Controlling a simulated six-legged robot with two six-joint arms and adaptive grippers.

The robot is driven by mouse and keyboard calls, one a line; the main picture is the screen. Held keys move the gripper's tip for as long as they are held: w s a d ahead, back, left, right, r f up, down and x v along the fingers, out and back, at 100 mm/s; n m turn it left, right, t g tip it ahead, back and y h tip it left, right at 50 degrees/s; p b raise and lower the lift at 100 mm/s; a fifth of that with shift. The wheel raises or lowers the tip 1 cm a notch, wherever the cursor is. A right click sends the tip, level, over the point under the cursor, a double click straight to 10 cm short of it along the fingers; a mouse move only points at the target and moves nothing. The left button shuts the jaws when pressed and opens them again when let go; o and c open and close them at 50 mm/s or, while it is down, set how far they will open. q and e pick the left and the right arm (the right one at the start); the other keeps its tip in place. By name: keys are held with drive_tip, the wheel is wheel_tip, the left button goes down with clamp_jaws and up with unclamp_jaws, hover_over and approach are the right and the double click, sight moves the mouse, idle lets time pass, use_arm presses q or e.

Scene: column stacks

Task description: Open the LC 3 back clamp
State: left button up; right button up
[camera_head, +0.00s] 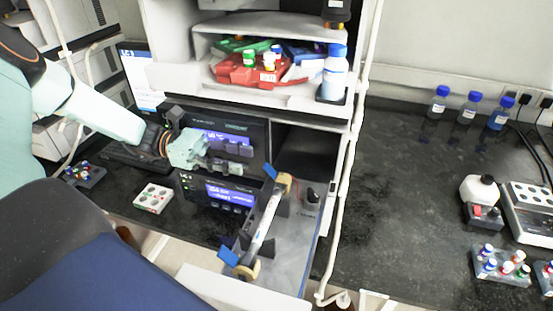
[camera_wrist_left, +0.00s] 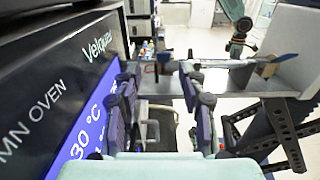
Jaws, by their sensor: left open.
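A column (camera_head: 262,222) lies in an open drawer (camera_head: 288,262) of the column oven (camera_head: 222,190). A tan clamp with a blue lever sits at each end. The back clamp (camera_head: 284,184) is near the oven, its blue lever (camera_head: 270,171) sticking up to the left. The front clamp (camera_head: 246,270) has its blue lever (camera_head: 228,256) at the drawer's outer end. My left gripper (camera_head: 240,160) is open and empty before the oven's face, left of the back clamp and apart from it. In the wrist view its fingers (camera_wrist_left: 158,100) are spread, with a blue lever (camera_wrist_left: 264,70) beyond them.
The oven's panel and screen (camera_wrist_left: 85,120) are close on the left in the wrist view. A shelf (camera_head: 285,95) with red trays and bottles is above. A white rack (camera_head: 153,198) sits at left. A white pipe (camera_head: 349,170) stands to the drawer's right.

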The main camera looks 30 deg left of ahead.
sight(265, 167)
use_arm(q)
drive_tip(key=x, duration=0.7)
drive_tip(key=shift+s+d+f, duration=0.1)
drive_tip(key=shift+s+d, duration=0.05)
drive_tip(key=shift+d, duration=0.05)
drive_tip(key=shift+s+a, duration=0.15)
drive_tip(key=shift+s, duration=0.1)
drive_tip(key=shift+w, duration=0.3)
drive_tip(key=c, duration=0.4)
drive_tip(key=shift+s, duration=0.1)
clamp_jaws()
